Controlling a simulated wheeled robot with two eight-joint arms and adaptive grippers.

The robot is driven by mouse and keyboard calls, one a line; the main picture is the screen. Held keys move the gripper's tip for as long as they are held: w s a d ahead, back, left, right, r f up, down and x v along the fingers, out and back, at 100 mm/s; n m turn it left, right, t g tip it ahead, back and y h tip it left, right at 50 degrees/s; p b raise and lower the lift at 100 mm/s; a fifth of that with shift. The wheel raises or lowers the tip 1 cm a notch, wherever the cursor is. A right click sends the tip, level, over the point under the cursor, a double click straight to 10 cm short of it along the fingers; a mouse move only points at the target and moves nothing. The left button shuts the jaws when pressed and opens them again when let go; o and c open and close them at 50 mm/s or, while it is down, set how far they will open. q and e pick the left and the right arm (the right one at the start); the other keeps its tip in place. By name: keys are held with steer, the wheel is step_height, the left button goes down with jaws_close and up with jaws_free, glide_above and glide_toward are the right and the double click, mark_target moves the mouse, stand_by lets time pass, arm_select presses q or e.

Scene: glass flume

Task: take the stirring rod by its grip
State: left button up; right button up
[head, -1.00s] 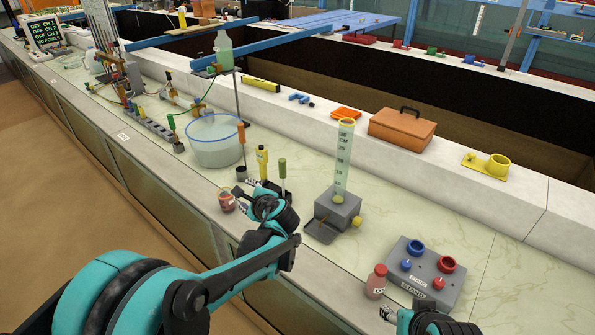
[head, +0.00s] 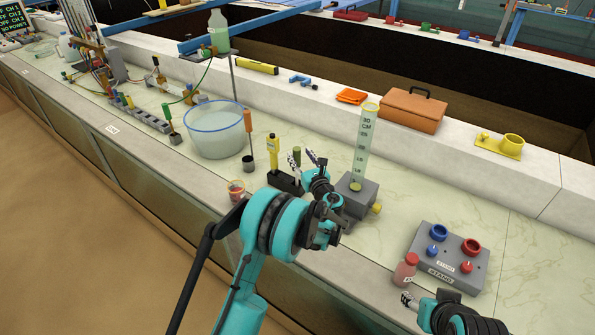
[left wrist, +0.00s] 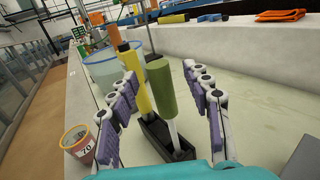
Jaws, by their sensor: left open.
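The stirring rod looks to be the pale rod with the thick green grip (left wrist: 161,86), upright in a small black stand (left wrist: 168,146). In the head view its green grip (head: 297,152) is largely hidden behind my left gripper (head: 305,159). In the left wrist view my left gripper (left wrist: 160,76) is open, with one finger on each side of the grip; the pads look apart from it. A yellow tool (left wrist: 137,80) stands in the same stand, just left of the grip, near the left finger. My right gripper (head: 409,300) shows only partly, by the red-capped bottle.
A small jar (head: 236,188) stands near the left finger. An orange-handled tool (head: 248,122) and a glass basin (head: 215,140) are behind. A measuring cylinder (head: 364,145) on a grey block is right of the gripper. A red-capped bottle (head: 405,271) and grey stand (head: 450,262) sit farther right.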

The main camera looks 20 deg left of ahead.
mark_target(298, 154)
arm_select(q)
steer(key=shift+x, duration=1.55)
steer(key=shift+s, duration=0.1)
jaws_close()
